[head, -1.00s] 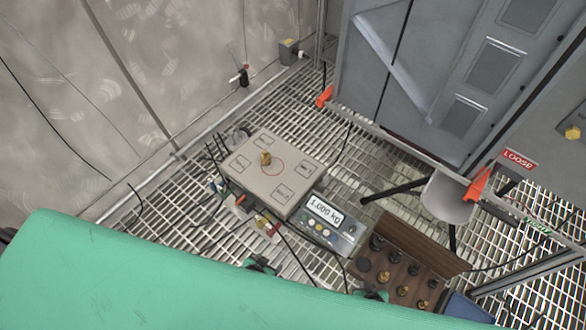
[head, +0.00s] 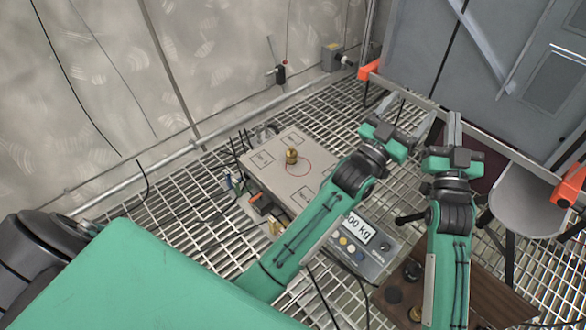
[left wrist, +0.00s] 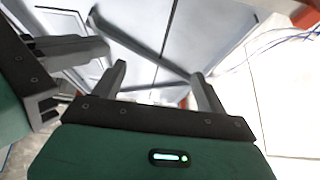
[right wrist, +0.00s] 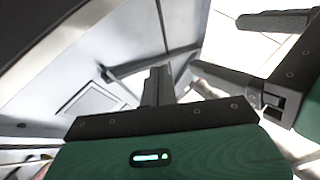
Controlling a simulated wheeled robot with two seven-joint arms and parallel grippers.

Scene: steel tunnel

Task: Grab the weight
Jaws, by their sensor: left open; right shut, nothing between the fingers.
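A small brass weight (head: 291,156) stands on the grey plate of a scale (head: 262,162), beside a red circle on the plate. My left gripper (head: 413,118) is open and empty, up and to the right of the scale in the head view. Its two spread fingers show in the left wrist view (left wrist: 162,85). My right gripper (head: 453,122) is close beside it on the right, shut and empty; its fingers are together in the right wrist view (right wrist: 157,85). Neither wrist view shows the weight. My left forearm covers the scale's right corner.
A display unit (head: 360,240) stands below the scale, partly behind my left arm. A brown wooden box (head: 490,290) with dark weights lies behind my right arm. A grey stool seat (head: 525,200) and a barrier with orange ends (head: 369,70) stand at the right. Cables lie around the scale.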

